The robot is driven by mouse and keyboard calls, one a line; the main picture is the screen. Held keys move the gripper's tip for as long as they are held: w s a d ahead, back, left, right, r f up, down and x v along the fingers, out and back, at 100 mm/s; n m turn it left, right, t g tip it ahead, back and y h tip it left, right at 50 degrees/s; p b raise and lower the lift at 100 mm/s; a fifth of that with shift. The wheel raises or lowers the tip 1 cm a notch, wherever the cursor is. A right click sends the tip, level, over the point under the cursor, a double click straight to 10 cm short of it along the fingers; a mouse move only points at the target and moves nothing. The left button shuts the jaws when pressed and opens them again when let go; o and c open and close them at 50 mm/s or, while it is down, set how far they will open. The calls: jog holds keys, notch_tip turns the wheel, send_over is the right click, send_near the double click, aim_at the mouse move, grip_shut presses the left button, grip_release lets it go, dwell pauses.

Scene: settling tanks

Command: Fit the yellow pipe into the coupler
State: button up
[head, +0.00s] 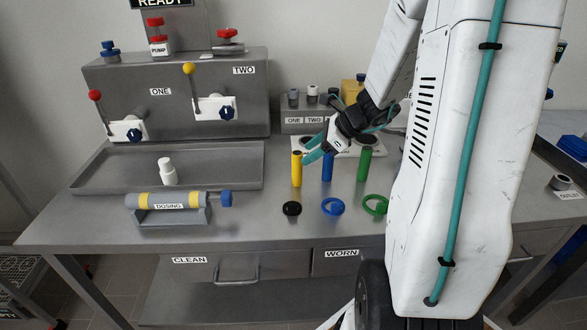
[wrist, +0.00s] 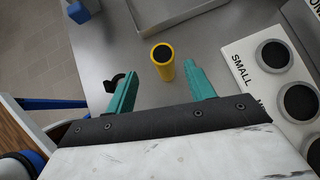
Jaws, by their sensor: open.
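The yellow pipe (head: 296,169) stands upright on the steel bench, left of a blue pipe (head: 327,168) and a green pipe (head: 364,164). My gripper (head: 312,154) is open, its teal fingers beside the upper part of the yellow pipe. In the wrist view the open fingers (wrist: 160,84) point toward the yellow pipe (wrist: 164,66), whose dark round top shows in the gap between them. A grey cylinder with yellow bands, labelled DOSING (head: 168,201), lies in a cradle at front left. I cannot tell for sure which part is the coupler.
A white plate with dark round holes (wrist: 240,62) is close to my right finger. A shallow tray (head: 110,180) holds a white bottle (head: 167,171). The valve panel (head: 180,75) stands behind.

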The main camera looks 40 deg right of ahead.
jog(key=f+m, duration=0.1)
jog(key=f, duration=0.1)
send_over(292, 183)
jog(key=f, duration=0.4)
jog(key=shift+w+d+f, duration=0.3)
jog(key=shift+w, duration=0.1)
jog(key=c, duration=1.1)
